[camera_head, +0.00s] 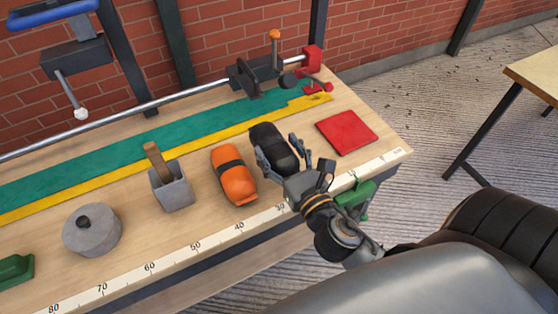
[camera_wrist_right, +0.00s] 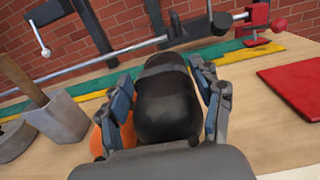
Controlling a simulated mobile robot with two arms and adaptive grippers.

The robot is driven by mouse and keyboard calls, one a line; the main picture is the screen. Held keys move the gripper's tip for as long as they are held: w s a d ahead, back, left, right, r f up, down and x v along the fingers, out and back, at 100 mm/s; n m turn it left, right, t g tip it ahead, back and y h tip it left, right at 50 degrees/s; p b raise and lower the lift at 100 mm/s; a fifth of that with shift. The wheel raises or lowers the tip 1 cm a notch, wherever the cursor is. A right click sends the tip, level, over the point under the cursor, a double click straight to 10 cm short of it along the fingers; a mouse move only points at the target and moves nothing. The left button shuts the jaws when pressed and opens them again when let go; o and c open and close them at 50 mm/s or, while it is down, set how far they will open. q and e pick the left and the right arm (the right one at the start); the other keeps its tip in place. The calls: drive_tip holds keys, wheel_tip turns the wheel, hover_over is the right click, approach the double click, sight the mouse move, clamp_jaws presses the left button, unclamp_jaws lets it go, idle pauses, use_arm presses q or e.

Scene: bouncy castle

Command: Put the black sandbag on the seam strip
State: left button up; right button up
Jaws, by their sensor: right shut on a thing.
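The black sandbag (camera_head: 272,148) is a dark rounded bag with a grey band. It is at the right part of the workbench, just in front of the yellow strip edge, and fills the middle of the right wrist view (camera_wrist_right: 168,105). My right gripper (camera_head: 280,155) is shut on it, with a finger on each side. The seam strip is probably the long green band (camera_head: 130,150) with a yellow border (camera_head: 190,156) lying along the bench. Whether the bag touches the bench is hard to tell. My left gripper is not in view.
An orange sandbag (camera_head: 234,176) lies close left of the black one. A grey pot with a wooden handle (camera_head: 172,190), a round grey weight (camera_head: 92,230) and a red square (camera_head: 347,131) are on the bench. A metal rail with a clamp (camera_head: 262,74) runs along the back.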

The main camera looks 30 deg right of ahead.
drive_tip(key=shift+w+d+f, duration=0.15)
drive_tip(key=shift+w+f, duration=0.2)
drive_tip(key=f, duration=0.1)
drive_tip(key=f+b, duration=0.1)
drive_tip(key=f, duration=0.1)
drive_tip(key=shift+w+d+f+b, duration=0.15)
drive_tip(key=shift+w+d+b, duration=0.15)
drive_tip(key=shift+b, duration=0.1)
drive_tip(key=shift+a+f, duration=0.1)
drive_tip(key=shift+f, duration=0.2)
drive_tip(key=shift+f, duration=0.15)
drive_tip(key=o, duration=1.8)
drive_tip(key=shift+f, duration=0.1)
